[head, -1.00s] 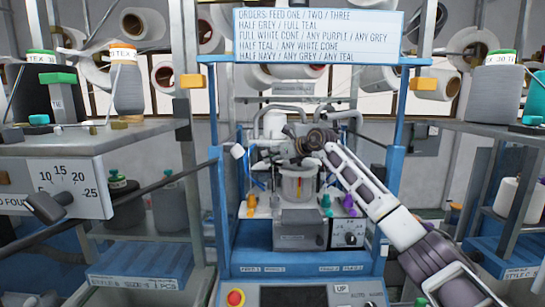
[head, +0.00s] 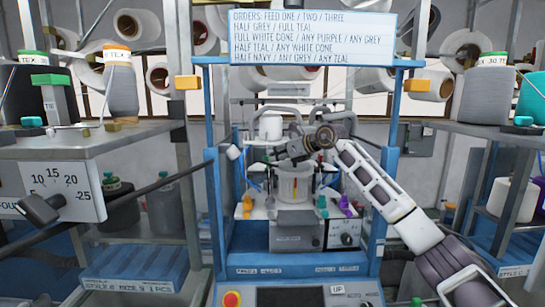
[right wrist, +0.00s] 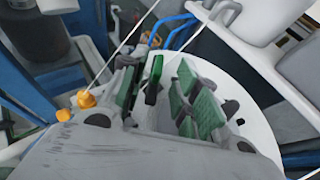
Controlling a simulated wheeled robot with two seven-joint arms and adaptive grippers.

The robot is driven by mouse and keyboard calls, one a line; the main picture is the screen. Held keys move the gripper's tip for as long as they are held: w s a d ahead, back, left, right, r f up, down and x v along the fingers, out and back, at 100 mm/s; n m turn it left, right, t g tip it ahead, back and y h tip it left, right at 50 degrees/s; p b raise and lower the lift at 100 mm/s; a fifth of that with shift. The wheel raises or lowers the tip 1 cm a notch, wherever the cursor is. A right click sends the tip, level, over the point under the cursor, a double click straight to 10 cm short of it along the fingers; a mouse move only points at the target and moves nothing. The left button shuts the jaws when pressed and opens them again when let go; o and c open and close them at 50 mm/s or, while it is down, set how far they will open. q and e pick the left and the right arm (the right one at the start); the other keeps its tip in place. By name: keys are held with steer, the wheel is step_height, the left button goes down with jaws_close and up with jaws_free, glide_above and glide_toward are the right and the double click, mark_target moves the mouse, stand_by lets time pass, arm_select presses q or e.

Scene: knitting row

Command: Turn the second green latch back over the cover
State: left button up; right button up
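My right gripper (head: 286,153) reaches in from the right over the machine's middle, above a grey cylinder (head: 295,186). In the right wrist view my right gripper (right wrist: 166,98) shows green-padded fingers with a gap between them. A narrow dark-green piece (right wrist: 154,77), perhaps the green latch, stands in that gap close to the left finger. Whether it touches that finger is unclear. A white round surface (right wrist: 245,112), perhaps the cover, lies behind and right of the fingers. The latches cannot be made out in the head view. My left gripper is not in view.
Blue posts (head: 391,160) frame the machine on both sides. Yarn shelves flank the frame. A thin pale line crosses the wrist view beside an orange knob (right wrist: 86,99).

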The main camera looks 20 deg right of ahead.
steer(key=shift+v, duration=1.2)
